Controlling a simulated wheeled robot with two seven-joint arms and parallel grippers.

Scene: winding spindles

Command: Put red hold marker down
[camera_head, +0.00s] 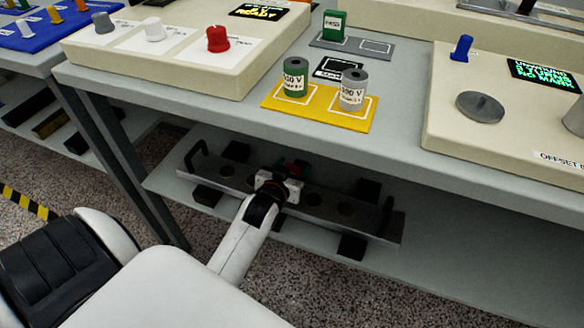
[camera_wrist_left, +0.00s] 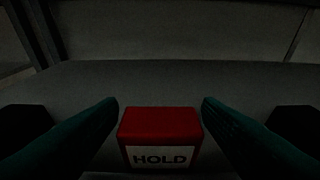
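The red hold marker (camera_wrist_left: 158,126) is a small red block with a white HOLD label, at the bottom middle of the left wrist view. My left gripper (camera_wrist_left: 160,103) has one dark green finger on each side of it, with narrow gaps showing, so it looks open around the marker. What the marker rests on is hidden. My right gripper is out of view.
The rack stands on the lower shelf (camera_head: 165,180), with the tabletop (camera_head: 215,100) overhanging it. On the table are a yellow mat (camera_head: 318,117) with a green spool (camera_head: 295,78) and a grey spool (camera_head: 353,90), and a grey mat (camera_head: 328,41) with a green block (camera_head: 334,25).

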